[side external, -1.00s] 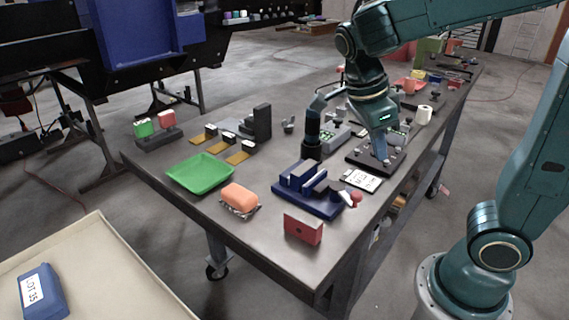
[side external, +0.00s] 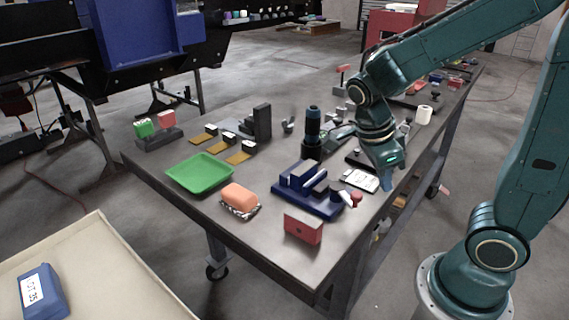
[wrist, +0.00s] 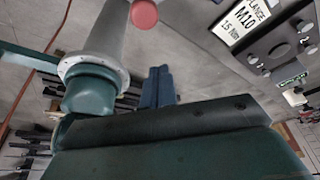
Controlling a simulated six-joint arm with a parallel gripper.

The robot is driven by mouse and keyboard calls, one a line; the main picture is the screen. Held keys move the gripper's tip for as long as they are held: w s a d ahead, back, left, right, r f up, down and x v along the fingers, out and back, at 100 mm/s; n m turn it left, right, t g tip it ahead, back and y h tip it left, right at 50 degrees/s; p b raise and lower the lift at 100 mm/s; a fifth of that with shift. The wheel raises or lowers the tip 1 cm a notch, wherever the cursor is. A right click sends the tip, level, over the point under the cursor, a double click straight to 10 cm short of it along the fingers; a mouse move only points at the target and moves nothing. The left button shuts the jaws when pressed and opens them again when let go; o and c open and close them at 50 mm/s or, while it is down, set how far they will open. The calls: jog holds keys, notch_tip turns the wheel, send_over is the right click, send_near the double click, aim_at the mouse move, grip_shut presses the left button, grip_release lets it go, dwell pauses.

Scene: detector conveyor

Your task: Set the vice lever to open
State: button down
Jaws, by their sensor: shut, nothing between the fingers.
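The blue vice (side external: 290,200) sits on the near part of the table, with grey jaw blocks on top. Its lever ends in a red knob (side external: 356,198) at the vice's right side, close to the table edge. A red ball, apparently that knob, also shows at the top of the wrist view (wrist: 144,13). My gripper (side external: 386,185) is to the right of the vice and knob, pointing down by the table's right edge, apart from the lever. In the wrist view its blue fingers (wrist: 157,88) are together and empty.
A white printed card (side external: 360,180) lies between the vice and my gripper. A dark plate with knobs is partly behind my wrist. A black cylinder (side external: 312,135) stands behind the vice. A red block (side external: 303,228) and an orange rounded block (side external: 239,197) are in front.

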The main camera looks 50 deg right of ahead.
aim_at(360, 195)
jog(key=shift+w+a+f, duration=0.45)
jog(key=shift+w+a, duration=0.15)
jog(key=shift+a, duration=0.05)
jog(key=shift+w+a+f, duration=0.4)
jog(key=shift+w+a, duration=0.2)
jog(key=shift+a, duration=0.1)
jog(key=shift+w+a+m, duration=0.15)
jog(key=shift+a+m, duration=0.1)
jog(key=shift+m, duration=0.35)
jog(key=shift+w+a, duration=0.2)
jog(key=shift+a, duration=0.25)
